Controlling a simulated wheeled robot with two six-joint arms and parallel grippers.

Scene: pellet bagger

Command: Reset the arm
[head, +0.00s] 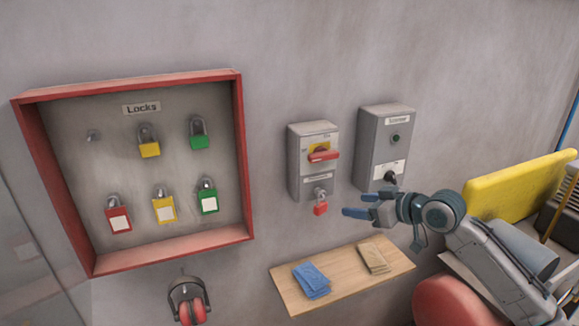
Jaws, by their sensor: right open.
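My right gripper (368,204) shows at the right of centre in the head view, at the end of my right arm. Its blue-tipped fingers point left and are apart, with nothing between them. It is in front of the wall, just below a grey box (382,148) with a dark button, and above a wooden shelf (339,282). A black knob (390,178) low on that box is just above the gripper, and I cannot tell whether they touch. My left gripper is not in view.
A grey switch box (311,135) has a red handle (323,155) and a red padlock (320,208) hanging below. A red-framed lock board (240,150) holds several padlocks. Blue cloth (311,281) and tan cloth (373,258) lie on the shelf. Earmuffs (189,299) hang lower left. A yellow panel (520,187) stands right.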

